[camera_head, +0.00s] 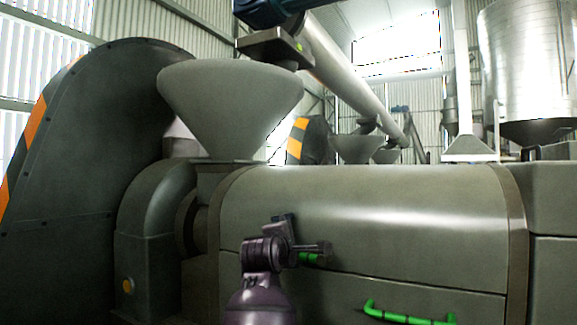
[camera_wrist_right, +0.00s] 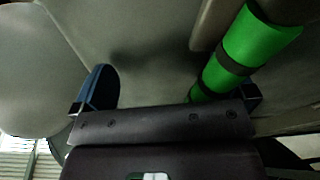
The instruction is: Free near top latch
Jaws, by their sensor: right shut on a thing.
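My right gripper (camera_head: 304,248) is raised against the front of the grey expeller housing (camera_head: 400,205). It is at a green latch handle (camera_head: 311,258), most of which it hides in the head view. In the right wrist view the same handle (camera_wrist_right: 262,36) shows as a thick green bar with dark bands. It runs from the upper right down behind the gripper's right side. A blue finger (camera_wrist_right: 98,88) stands on the left. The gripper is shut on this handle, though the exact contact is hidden. My left gripper is in neither view.
A second green handle (camera_head: 408,317) is on the lower panel, right of my arm. A grey hopper (camera_head: 230,105) stands above the housing's left end. A large dark guard (camera_head: 90,170) with orange stripes is at the left. Silos and ducts stand behind.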

